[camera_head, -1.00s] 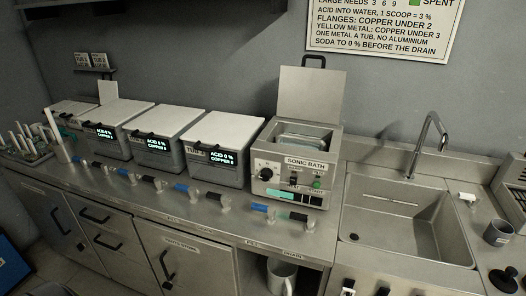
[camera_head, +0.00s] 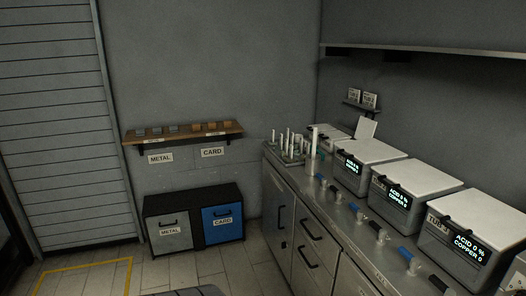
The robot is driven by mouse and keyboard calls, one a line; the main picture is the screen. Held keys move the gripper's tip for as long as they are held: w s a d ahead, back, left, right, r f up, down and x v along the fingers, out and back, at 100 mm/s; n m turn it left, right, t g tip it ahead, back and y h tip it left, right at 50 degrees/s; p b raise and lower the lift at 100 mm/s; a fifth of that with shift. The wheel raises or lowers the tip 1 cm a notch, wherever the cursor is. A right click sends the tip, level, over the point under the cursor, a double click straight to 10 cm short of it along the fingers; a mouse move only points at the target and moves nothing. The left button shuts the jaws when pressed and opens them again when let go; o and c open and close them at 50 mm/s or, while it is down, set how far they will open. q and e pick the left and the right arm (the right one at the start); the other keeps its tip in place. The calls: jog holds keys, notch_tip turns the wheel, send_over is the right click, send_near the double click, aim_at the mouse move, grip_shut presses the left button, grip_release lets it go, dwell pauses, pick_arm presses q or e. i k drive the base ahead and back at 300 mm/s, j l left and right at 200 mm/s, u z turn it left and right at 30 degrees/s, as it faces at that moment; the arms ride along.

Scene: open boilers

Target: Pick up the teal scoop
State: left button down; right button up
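At the far left end of the steel counter (camera_head: 307,183) stands a rack (camera_head: 289,158) with several upright white rods or tubes. A tall white cylinder (camera_head: 314,142) stands beside it. Any small thing among them is too small and dark to tell. Neither of my grippers is in view.
Several lidded tubs, one a tub with an acid readout (camera_head: 458,238), line the counter, with blue- and black-handled taps in front. A metal bin (camera_head: 169,237) and a blue card bin (camera_head: 223,223) stand below a wooden shelf (camera_head: 183,134). The floor (camera_head: 185,270) before them is clear.

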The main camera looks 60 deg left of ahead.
aim_at(323, 156)
jog(key=u, duration=1.75)
jog(key=i+j+z, duration=0.3)
jog(key=j, duration=0.35)
jog(key=i+j+z, duration=0.1)
jog(key=i+j, duration=0.15)
jog(key=i+j+z, duration=0.15)
jog(key=j, duration=0.3)
jog(key=i+j+z, duration=0.15)
jog(key=j, duration=0.25)
jog(key=i+j+z, duration=0.15)
jog(key=j, duration=0.25)
jog(key=i+j+z, duration=0.1)
jog(key=j, duration=0.3)
jog(key=i+j+z, duration=0.3)
jog(key=j, duration=0.2)
jog(key=i, duration=0.05)
